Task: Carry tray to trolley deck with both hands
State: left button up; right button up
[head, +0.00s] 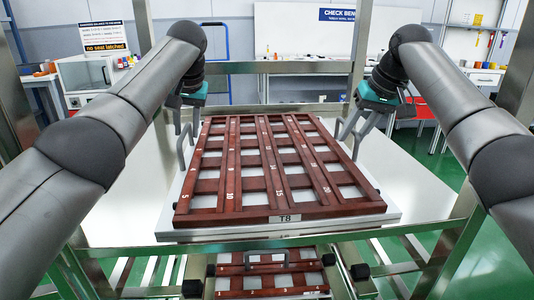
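The tray (280,219) is a dark red-brown grid of numbered cells with a "T8" label on its front edge, set on a pale base. It lies about level over the white deck (425,185) in the metal frame; whether it touches the deck I cannot tell. Grey handles rise at its left (182,150) and right sides. My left gripper (187,122) is at the left handle and my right gripper (362,122) is at the right one. Fingers and handles overlap, so I cannot tell whether either is shut.
A second red-brown tray (265,293) with a front handle sits on a lower level. Metal posts (143,35) stand around the deck. A check bench (305,40) and a side table (485,76) are behind. Bare deck shows left and right of the tray.

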pick_arm(q)
jog(key=shift+o, duration=0.5)
pick_arm(e)
jog(key=shift+o, duration=0.5)
jog(key=shift+r, duration=0.2)
pick_arm(q)
jog(key=v, duration=1.2)
pick_arm(e)
jog(key=v, duration=1.1)
jog(key=shift+s+r, duration=0.2)
jog(key=shift+r, duration=0.05)
jog(key=shift+d, duration=0.1)
pick_arm(q)
jog(key=shift+s+f, duration=0.1)
